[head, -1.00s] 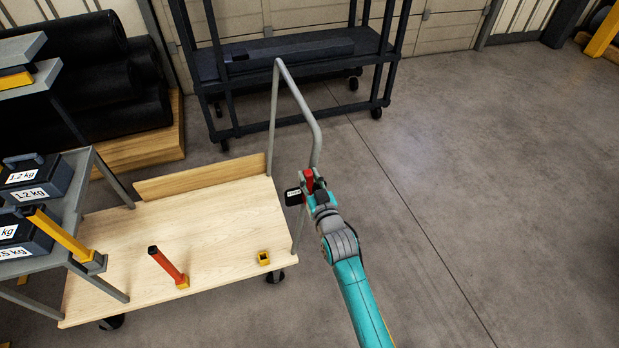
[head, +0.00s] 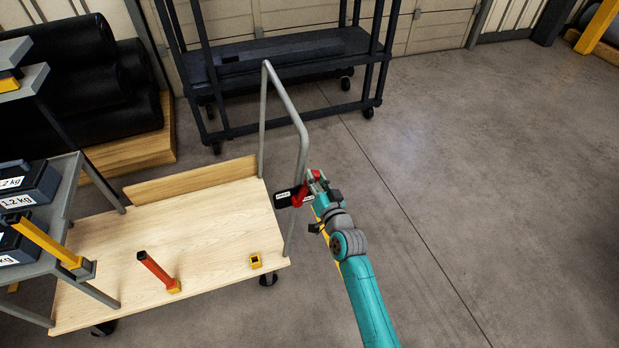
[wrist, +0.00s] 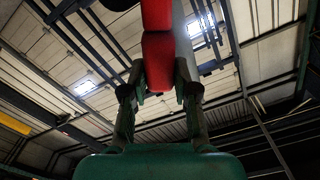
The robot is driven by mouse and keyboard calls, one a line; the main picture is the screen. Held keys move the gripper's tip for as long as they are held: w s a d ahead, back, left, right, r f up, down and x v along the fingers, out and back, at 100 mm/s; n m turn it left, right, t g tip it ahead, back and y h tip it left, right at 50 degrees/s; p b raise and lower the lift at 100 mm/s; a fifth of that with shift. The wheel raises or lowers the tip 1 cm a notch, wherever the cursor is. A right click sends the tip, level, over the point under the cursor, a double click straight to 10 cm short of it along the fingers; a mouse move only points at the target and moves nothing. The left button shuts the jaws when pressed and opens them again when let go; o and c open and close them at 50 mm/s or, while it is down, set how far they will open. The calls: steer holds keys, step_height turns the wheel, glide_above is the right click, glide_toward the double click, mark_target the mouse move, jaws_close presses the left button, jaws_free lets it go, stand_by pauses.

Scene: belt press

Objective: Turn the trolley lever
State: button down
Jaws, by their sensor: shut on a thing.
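The trolley (head: 200,230) has a light wooden deck and a grey tubular handle (head: 282,95) at its right end. A small black plate with white labels (head: 284,198) sits on the handle post. The red lever (head: 300,193) is beside this plate, tilted up to the right. My gripper (head: 315,178) is at the lever's upper end, just right of the handle. In the wrist view the red lever (wrist: 158,55) runs between the two fingers of my gripper (wrist: 159,88), which are shut on it. The lever's far end is cut off at the top there.
On the deck stand an orange-red post (head: 158,270) and a small yellow socket (head: 256,261). A grey shelf with weight boxes (head: 25,190) is at the left. A dark rack (head: 285,60) stands behind. The floor at right is clear.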

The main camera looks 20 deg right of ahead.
steer(key=d+f+m, duration=0.5)
steer(key=f+m, duration=0.1)
steer(key=m, duration=0.2)
steer(key=shift+d+f+m, duration=0.4)
stand_by(0.5)
steer(key=c, duration=0.9)
jaws_free()
steer(key=shift+f, duration=0.1)
steer(key=shift+c, duration=0.2)
steer(key=shift+o, duration=0.3)
steer(key=s, duration=1.2)
